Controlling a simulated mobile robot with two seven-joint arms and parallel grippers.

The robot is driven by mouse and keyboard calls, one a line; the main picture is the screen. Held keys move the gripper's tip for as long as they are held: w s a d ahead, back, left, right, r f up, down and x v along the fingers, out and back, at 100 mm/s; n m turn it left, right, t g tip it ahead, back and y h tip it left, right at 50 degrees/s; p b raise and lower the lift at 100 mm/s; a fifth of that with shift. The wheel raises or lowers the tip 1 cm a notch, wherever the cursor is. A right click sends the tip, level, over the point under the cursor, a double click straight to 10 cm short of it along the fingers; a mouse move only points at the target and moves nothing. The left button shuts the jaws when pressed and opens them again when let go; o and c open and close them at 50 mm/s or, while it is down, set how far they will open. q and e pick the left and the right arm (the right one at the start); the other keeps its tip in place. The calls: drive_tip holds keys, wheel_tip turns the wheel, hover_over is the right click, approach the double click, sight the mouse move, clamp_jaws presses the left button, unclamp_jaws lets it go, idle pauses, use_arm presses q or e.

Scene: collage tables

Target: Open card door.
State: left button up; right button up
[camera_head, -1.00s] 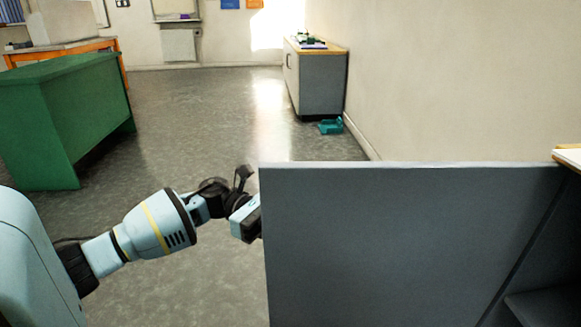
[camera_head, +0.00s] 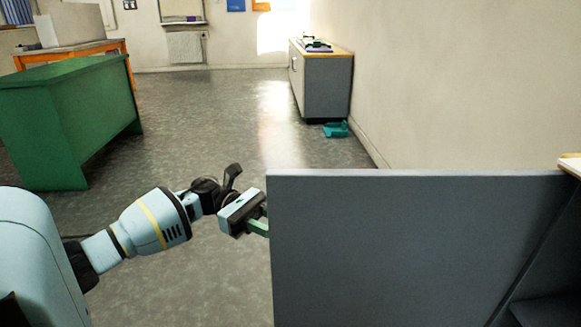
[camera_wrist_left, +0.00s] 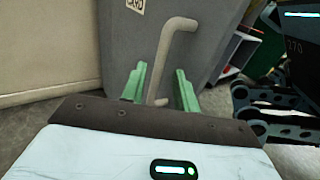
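The card door is a large grey panel (camera_head: 410,250) standing swung out from its cabinet in the head view. In the left wrist view the door's face (camera_wrist_left: 215,30) shows a partly cut-off label (camera_wrist_left: 136,4) and a pale bar handle (camera_wrist_left: 178,35). My left gripper (camera_head: 262,228) is beside the door's left edge in the head view. In the left wrist view its two green fingers (camera_wrist_left: 160,88) are apart, with the lower end of the handle showing between them and gaps on both sides. Whether a finger touches the handle is unclear. My right gripper is out of view.
The grey cabinet interior (camera_head: 545,290) opens at the lower right. Coloured items (camera_wrist_left: 235,58) show beyond the door's edge in the wrist view. A green desk (camera_head: 60,125) stands left, a low grey cabinet (camera_head: 325,85) at the back.

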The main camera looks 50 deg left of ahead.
use_arm(q)
drive_tip(key=v, duration=0.3)
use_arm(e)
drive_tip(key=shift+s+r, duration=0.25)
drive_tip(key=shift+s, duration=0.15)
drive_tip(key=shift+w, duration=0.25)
